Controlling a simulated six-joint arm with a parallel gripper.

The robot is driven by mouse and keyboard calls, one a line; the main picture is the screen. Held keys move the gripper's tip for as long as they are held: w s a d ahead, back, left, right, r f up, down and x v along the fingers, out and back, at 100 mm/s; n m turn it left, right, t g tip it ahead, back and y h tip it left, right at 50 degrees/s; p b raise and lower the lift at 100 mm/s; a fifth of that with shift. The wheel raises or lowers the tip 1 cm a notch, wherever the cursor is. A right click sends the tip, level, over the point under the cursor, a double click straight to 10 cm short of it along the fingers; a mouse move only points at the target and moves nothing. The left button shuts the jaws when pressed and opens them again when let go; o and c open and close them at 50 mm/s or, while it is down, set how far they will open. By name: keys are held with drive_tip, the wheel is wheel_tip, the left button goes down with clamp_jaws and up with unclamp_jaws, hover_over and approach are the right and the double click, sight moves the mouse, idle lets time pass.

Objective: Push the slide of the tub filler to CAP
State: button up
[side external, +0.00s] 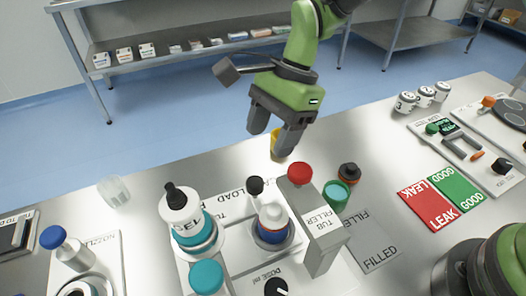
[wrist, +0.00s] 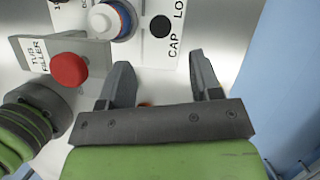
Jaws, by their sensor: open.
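The tub filler (side external: 325,235) is a pale block with a red button (side external: 300,173) on top; the block and button (wrist: 70,70) show at left in the wrist view. Left of it, a white and blue tub (side external: 273,222) sits on the filler's plate. A black knob (side external: 255,186), which looks like the slide's handle, stands behind the tub by the LOAD lettering. In the wrist view the black knob (wrist: 160,26) shows beside the CAP and LO lettering. My gripper (side external: 274,130) is open and empty, above and behind the knob, apart from it. Its fingers (wrist: 160,70) point toward the plate.
A teal and white bottle (side external: 187,222) with a black nozzle stands left of the tub. Bare table lies behind the filler.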

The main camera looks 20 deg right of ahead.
sight(255, 181)
drive_tip(key=shift+d+r, duration=0.1)
drive_tip(key=shift+r, duration=0.2)
drive_tip(key=shift+w, duration=0.1)
drive_tip(key=a+f+n, duration=0.1)
drive_tip(key=f+n, duration=0.1)
drive_tip(key=f, duration=0.1)
drive_tip(key=a+f+n+g, duration=0.1)
drive_tip(key=f+n, duration=0.1)
drive_tip(key=f, duration=0.1)
drive_tip(key=s+a+f+n+g+h, duration=0.1)
drive_tip(key=f+n, duration=0.1)
drive_tip(key=f, duration=0.1)
drive_tip(key=shift+a, duration=0.25)
idle(0.4)
